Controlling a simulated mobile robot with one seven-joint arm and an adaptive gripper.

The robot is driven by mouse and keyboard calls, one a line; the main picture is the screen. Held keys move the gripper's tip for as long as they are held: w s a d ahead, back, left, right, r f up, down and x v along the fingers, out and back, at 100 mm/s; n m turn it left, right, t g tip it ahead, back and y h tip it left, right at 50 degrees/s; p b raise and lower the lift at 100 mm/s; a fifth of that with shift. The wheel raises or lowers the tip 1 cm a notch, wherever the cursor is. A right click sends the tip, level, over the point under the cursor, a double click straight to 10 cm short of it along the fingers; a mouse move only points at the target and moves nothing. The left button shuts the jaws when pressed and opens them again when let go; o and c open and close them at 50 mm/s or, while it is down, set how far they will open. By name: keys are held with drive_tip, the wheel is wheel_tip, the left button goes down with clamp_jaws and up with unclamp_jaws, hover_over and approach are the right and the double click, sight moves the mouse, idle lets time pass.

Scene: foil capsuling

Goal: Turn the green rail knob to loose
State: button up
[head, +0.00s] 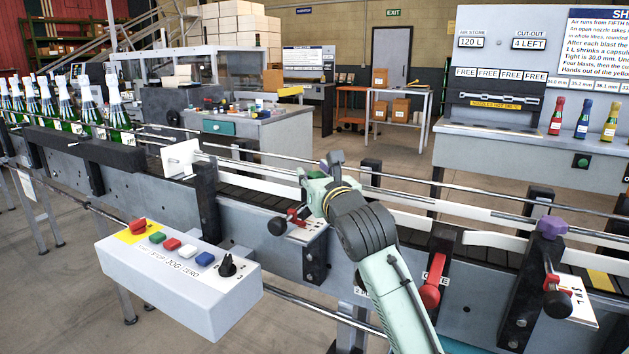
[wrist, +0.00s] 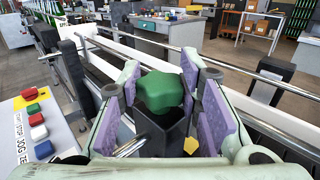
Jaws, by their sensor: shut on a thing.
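The green rail knob (wrist: 160,91) is a lobed knob on top of a dark square post (wrist: 160,132) in the wrist view. My gripper (wrist: 166,98) has its lilac-padded fingers on either side of the knob and is shut on it. In the head view my gripper (head: 326,178) reaches down over the rail bracket at the conveyor's near side, and hides most of the knob there. A white scale plate (head: 309,232) shows below it, its marks mostly too small to read. A small yellow pointer (wrist: 190,146) shows beside the post.
A purple knob (head: 551,228) tops another bracket at right. A red-handled lever (head: 431,290) stands between. A button box (head: 180,270) juts out at front left. Metal guide rails (head: 460,208) run along the conveyor. Green bottles (head: 65,105) stand on it at far left.

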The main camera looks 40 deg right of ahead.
idle(0.4)
drive_tip(key=o, duration=1.2)
drive_tip(key=v, duration=1.2)
drive_tip(key=shift+d, duration=0.1)
